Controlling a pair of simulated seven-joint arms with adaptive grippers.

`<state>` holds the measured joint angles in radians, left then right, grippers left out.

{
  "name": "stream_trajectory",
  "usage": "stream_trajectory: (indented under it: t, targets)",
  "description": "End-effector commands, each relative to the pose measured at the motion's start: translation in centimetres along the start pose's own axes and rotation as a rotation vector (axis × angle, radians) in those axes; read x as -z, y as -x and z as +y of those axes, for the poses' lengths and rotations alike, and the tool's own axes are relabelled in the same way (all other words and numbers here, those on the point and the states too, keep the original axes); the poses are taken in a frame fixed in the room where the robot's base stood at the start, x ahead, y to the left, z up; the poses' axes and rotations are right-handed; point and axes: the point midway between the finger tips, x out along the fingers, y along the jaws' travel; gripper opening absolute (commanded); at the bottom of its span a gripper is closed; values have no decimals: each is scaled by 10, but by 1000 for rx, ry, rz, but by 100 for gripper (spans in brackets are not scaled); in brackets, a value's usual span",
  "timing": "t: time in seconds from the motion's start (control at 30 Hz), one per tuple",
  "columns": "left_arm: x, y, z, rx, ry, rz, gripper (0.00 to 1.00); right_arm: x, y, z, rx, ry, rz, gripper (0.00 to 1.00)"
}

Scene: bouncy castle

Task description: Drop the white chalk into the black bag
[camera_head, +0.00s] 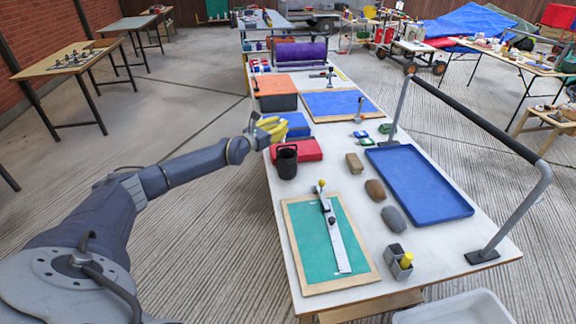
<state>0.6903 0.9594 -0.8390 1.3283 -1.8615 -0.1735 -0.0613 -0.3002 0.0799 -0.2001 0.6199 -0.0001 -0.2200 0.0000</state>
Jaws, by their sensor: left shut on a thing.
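The black bag (287,161) stands upright on the near left part of the long white table, with a loop handle at its top. My left gripper (279,128), with yellow fingers, reaches in over the table's left edge. In the picture it is just above and left of the black bag, apart from it, in front of a blue box. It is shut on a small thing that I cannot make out. I cannot pick out the white chalk anywhere; the fingers may hide it. The inside of the bag is too dark to see. My right gripper is not in view.
A red box (307,150) and a blue box (296,122) lie beside the bag. A green board (308,262) with a ruler is nearer. A blue tray (418,185) lies to the right under a tall black-topped rail (470,117). Brown and grey blocks lie between.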

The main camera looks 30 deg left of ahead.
Motion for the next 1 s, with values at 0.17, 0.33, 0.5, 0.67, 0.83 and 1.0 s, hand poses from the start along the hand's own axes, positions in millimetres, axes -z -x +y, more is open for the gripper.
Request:
stream_trajectory:
  t: [0.17, 0.33, 0.5, 0.67, 0.83, 1.0]
  targets:
    - [18, 0, 0, 0, 0, 0, 0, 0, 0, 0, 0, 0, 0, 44]
    - [33, 0, 0, 1, 0, 0, 0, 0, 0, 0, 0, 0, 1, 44]
    - [43, 0, -1, 2, 0, 0, 0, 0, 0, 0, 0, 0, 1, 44]
    - [48, 0, -1, 1, 0, 0, 0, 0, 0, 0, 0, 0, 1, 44]
    - [49, 0, -1, 2, 0, -1, 0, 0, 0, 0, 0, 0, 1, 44]
    - [49, 0, -1, 2, 0, -1, 22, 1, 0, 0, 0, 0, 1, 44]
